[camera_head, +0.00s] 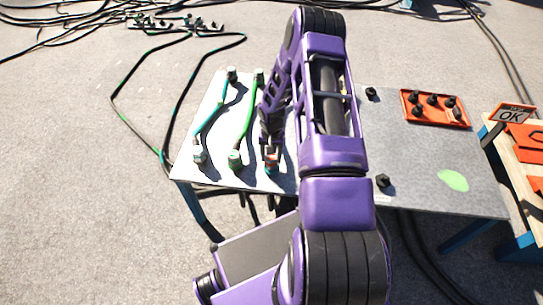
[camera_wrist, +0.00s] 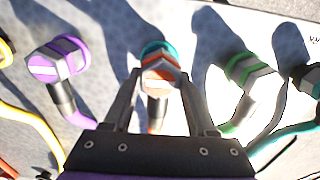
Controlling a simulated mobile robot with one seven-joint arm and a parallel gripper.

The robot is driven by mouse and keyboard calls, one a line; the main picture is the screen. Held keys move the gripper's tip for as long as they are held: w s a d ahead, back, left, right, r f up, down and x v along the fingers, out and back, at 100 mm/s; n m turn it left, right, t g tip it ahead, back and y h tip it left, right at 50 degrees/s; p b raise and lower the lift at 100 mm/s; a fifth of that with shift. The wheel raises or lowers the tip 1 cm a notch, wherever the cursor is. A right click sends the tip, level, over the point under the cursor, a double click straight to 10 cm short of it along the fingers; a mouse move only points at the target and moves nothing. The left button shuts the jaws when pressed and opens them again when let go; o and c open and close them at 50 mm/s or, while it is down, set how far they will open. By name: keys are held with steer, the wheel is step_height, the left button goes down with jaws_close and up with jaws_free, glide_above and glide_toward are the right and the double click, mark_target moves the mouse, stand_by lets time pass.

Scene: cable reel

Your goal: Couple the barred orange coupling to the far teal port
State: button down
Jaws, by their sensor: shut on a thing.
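The orange coupling (camera_wrist: 160,74), a pale hex body with orange bands, sits between the two fingers of my gripper (camera_wrist: 159,84) in the wrist view. My gripper is shut on it. A teal ring (camera_wrist: 158,49) of a port shows right behind the coupling, in line with it; I cannot tell whether the two are fully joined. In the head view my gripper (camera_head: 270,149) is at the front edge of the pale panel, with a bit of orange and the teal port (camera_head: 271,169) just below it. My arm hides part of the panel.
A purple-banded coupling (camera_wrist: 58,60) stands to the left and a green-banded one (camera_wrist: 250,76) to the right. Teal (camera_head: 208,118) and green (camera_head: 249,118) cables lie left of my gripper. An orange tray (camera_head: 411,112) with black parts lies on the grey table's right.

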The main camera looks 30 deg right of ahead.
steer(key=shift+f, duration=0.45)
steer(key=shift+c, duration=0.6)
jaws_free()
step_height(320, 180, up, 17)
steer(key=p, duration=0.2)
steer(key=shift+r+p, duration=0.2)
steer(key=shift+p, duration=0.15)
